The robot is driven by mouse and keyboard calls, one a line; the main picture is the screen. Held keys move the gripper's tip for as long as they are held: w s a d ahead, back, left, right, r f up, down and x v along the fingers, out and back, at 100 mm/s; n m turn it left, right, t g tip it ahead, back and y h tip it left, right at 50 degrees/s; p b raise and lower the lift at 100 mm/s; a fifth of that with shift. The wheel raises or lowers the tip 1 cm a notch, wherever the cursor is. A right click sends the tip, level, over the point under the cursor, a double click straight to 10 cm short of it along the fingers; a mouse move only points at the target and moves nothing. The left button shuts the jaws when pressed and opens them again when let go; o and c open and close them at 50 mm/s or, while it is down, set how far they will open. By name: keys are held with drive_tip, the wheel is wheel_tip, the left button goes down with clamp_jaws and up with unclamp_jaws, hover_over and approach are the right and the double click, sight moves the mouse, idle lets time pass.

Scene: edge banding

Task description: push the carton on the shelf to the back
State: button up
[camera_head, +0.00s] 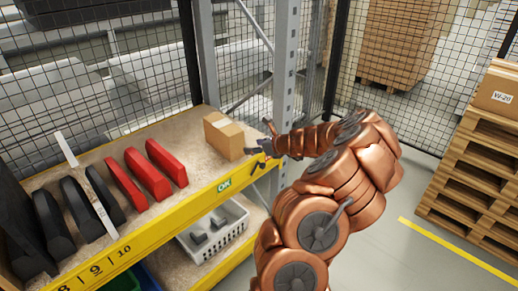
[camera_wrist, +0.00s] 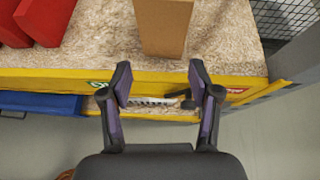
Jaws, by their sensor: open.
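The carton (camera_head: 224,136) is a small brown box standing upright on the upper shelf (camera_head: 190,200), toward its right end. It also shows in the wrist view (camera_wrist: 162,27), where its top is cut off by the frame edge. My gripper (camera_head: 262,137) is just to the right of the carton, at the shelf's front edge, in the head view. In the wrist view my gripper (camera_wrist: 160,85) has its two fingers spread with nothing between them. The fingertips point at the shelf's yellow front edge, with the carton beyond them and a gap between.
Red parts (camera_head: 146,172) and black parts (camera_head: 75,208) stand on the shelf left of the carton. A grey rack upright (camera_head: 285,65) rises close behind my gripper. A white basket (camera_head: 213,232) sits on the lower level. Stacked pallets (camera_head: 470,170) stand at right.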

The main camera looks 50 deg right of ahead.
drive_tip(key=d, duration=0.1)
drive_tip(key=b, duration=0.7)
approach(240, 154)
drive_tip(key=shift+m, duration=0.4)
drive_tip(key=x, duration=0.4)
drive_tip(key=shift+s+f, duration=0.15)
drive_tip(key=shift+f, duration=0.3)
drive_tip(key=shift+w+a+p, duration=0.1)
drive_tip(key=shift+w+p, duration=0.4)
drive_tip(key=shift+w, duration=0.35)
drive_tip(key=shift+x, duration=0.8)
drive_tip(key=shift+r, duration=0.1)
drive_tip(key=shift+w+p, duration=1.15)
drive_tip(key=shift+w, duration=3.4)
